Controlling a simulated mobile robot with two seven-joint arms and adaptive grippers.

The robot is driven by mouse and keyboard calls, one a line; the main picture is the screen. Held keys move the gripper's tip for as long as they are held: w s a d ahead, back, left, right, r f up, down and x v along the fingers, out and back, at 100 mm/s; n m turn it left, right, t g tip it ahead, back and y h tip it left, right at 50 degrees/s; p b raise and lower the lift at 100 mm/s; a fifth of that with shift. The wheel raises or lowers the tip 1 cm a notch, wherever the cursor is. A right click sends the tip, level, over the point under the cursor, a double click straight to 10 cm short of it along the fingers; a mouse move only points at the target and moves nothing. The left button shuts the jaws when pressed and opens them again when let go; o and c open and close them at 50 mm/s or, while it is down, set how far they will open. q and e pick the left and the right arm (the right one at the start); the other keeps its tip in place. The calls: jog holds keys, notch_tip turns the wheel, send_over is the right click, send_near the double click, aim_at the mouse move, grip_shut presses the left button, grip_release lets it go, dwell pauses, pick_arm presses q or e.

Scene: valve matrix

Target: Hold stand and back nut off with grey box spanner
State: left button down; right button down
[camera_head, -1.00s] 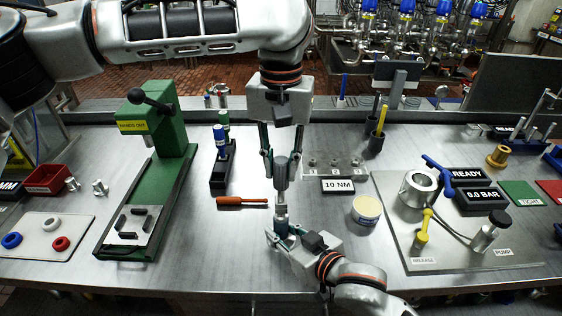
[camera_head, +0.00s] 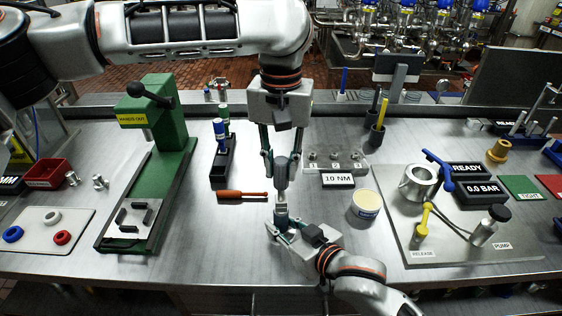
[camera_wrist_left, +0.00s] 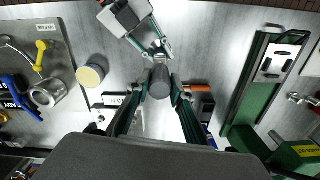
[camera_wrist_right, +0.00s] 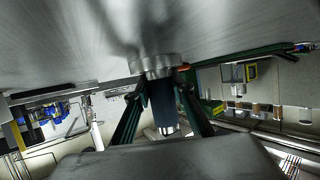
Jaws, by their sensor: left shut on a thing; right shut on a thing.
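My left gripper (camera_head: 282,158) is shut on the grey box spanner (camera_head: 282,172), a grey cylinder held upright. The spanner also shows end-on between the fingers in the left wrist view (camera_wrist_left: 160,82). Directly below it is the stand (camera_head: 281,206), a narrow upright post. My right gripper (camera_head: 281,228) is shut around the stand low down near the table. In the right wrist view the stand's dark body (camera_wrist_right: 162,108) sits between the fingers, with a round grey flange (camera_wrist_right: 154,65) at one end. The nut is hidden, and I cannot tell how far the spanner is seated on it.
An orange-handled tool (camera_head: 241,194) lies just left of the spanner. A 10 NM block (camera_head: 338,180) and a round tub (camera_head: 366,204) stand to the right. A green press (camera_head: 160,150) stands left, and a pump plate (camera_head: 440,255) lies right.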

jog(key=shift+f, duration=0.1)
pick_arm(q)
jog(key=shift+n, duration=1.7)
jog(key=shift+n, duration=1.8)
jog(key=shift+n, duration=1.7)
